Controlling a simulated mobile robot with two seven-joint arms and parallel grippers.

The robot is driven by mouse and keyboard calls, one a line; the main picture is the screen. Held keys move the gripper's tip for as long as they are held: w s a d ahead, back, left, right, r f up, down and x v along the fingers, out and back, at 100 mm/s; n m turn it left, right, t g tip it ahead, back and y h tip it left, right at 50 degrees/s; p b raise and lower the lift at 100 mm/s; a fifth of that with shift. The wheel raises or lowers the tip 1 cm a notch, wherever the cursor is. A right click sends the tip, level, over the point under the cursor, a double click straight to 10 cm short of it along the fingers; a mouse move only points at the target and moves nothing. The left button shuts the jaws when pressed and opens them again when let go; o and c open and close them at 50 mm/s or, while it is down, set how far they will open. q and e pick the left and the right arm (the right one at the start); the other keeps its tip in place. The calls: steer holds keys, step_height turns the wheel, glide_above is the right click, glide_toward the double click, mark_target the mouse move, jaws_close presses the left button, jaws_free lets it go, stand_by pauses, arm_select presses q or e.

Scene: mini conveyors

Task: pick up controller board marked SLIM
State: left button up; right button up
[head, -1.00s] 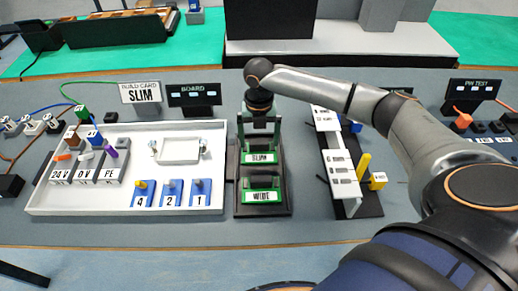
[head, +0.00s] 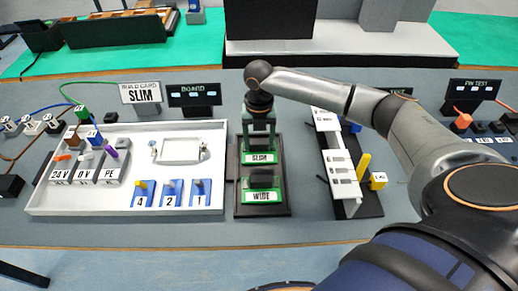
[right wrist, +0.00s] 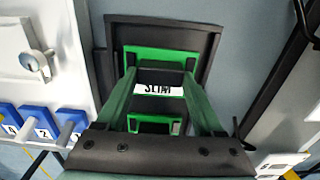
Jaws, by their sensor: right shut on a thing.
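The controller board marked SLIM (head: 262,158) is green with a dark raised block and a white label. It sits in the rear place of a black holder (head: 282,205), and its label also shows in the right wrist view (right wrist: 160,90). My right gripper (head: 259,146) comes down over it from above. In the right wrist view its two green fingers (right wrist: 160,77) are shut on the board's dark block. The fingers hide part of the board. The board marked WIDE (head: 263,196) lies in front of it in the same holder. My left gripper is not in view.
A white tray (head: 100,207) with terminal blocks and blue numbered parts stands close on the left. A black stand with white slotted plates (head: 342,172) is on the right. The BUILD CARD sign reading SLIM (head: 140,94) and the BOARD display (head: 194,96) stand behind.

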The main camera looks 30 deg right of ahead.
steer(key=shift+c, duration=1)
steer(key=shift+r, duration=0.15)
